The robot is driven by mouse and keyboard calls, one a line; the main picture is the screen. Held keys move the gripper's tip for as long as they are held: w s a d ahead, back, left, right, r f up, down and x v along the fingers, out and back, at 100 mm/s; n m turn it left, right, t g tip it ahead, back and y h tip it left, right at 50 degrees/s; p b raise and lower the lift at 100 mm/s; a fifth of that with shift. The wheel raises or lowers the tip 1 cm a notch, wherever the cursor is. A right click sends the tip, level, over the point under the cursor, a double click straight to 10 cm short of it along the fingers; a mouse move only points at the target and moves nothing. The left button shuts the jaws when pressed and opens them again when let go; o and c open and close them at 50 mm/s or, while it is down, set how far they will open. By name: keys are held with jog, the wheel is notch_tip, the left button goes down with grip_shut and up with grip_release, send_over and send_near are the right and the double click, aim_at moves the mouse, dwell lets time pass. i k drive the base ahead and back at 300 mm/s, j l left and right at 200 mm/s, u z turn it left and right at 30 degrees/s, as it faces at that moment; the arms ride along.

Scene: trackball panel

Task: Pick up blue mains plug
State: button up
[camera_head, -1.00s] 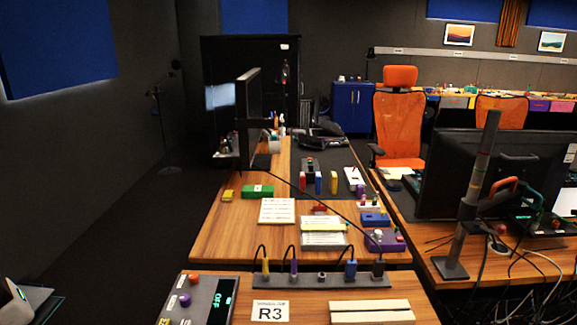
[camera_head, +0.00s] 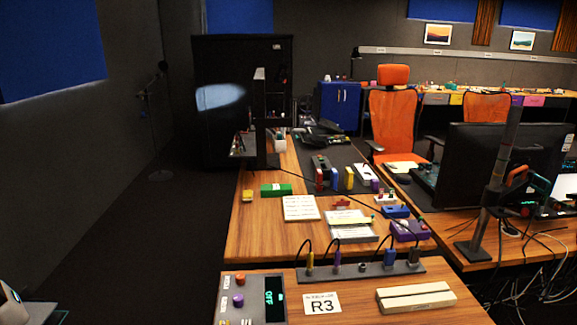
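The blue mains plug (camera_head: 389,257) stands upright in a dark socket strip (camera_head: 362,271) at the back of the near wooden table, with a dark cable looping up from it. A yellow plug (camera_head: 310,260) and a purple plug (camera_head: 337,258) stand to its left in the same strip. A dark plug (camera_head: 413,254) stands just to its right. A small socket position between the purple and blue plugs has no tall plug in it.
A control panel (camera_head: 252,298) with knobs and an OFF display is at the near left. An R3 card (camera_head: 322,304) and a cream block (camera_head: 416,297) lie in front of the strip. A purple box (camera_head: 409,231) stands behind it. Dark floor is open at left.

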aim_at(389, 255)
jog(key=k+j+z, duration=0.15)
jog(key=j, duration=0.9)
jog(key=i+j+z, duration=0.15)
jog(key=j, duration=0.95)
jog(key=i+j+z, duration=0.1)
jog(key=j, duration=0.4)
jog(key=i+j+z, duration=0.1)
jog(key=j, duration=0.4)
jog(key=i+j, duration=0.2)
jog(key=i+j+z, duration=0.15)
jog(key=j, duration=0.25)
jog(key=i+j, duration=0.55)
jog(key=i, duration=0.15)
jog(key=i+j+z, duration=0.15)
jog(key=i+j, duration=0.15)
jog(key=i, duration=0.15)
jog(key=z, duration=1.7)
